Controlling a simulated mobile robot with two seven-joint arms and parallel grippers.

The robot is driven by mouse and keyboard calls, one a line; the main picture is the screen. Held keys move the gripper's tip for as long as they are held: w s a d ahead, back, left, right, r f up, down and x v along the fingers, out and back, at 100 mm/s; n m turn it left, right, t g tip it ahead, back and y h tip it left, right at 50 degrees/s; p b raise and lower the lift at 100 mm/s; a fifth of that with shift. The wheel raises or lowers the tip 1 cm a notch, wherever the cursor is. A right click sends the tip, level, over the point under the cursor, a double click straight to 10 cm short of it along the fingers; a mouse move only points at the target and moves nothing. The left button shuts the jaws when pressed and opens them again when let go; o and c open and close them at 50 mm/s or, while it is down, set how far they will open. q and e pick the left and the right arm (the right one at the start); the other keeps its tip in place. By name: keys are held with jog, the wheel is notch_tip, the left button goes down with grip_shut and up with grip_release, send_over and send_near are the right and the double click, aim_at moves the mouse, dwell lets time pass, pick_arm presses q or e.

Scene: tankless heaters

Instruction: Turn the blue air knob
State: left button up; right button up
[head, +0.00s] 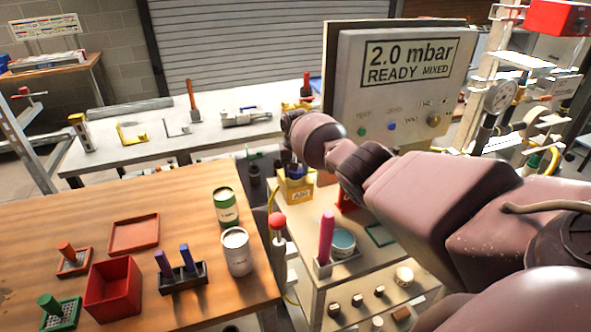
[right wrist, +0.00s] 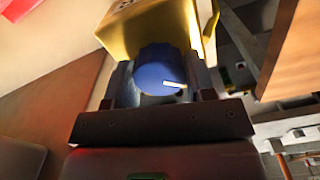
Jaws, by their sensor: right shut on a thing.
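The blue air knob (right wrist: 160,70) has a white pointer line and sits on a yellow block. It shows in the right wrist view between the two fingers of my right gripper (right wrist: 163,82), which is shut on it. In the head view the yellow block with the "AIR" label (head: 298,192) stands at the left end of the bench, and my right gripper (head: 290,170) is at its top. The knob is mostly hidden there by the gripper. The pointer line points to the right in the wrist view. My left gripper is not in view.
A panel (head: 395,90) reads "2.0 mbar READY MIXED" behind my right arm. A red-topped lever (head: 277,222) and a pink handle (head: 326,238) stand near the yellow block. The wooden table (head: 190,205) at left holds cans, trays and pegs.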

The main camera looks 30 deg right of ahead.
jog(key=n, duration=0.8)
jog(key=shift+n, duration=1.1)
jog(key=o, duration=0.9)
jog(key=shift+r, duration=0.15)
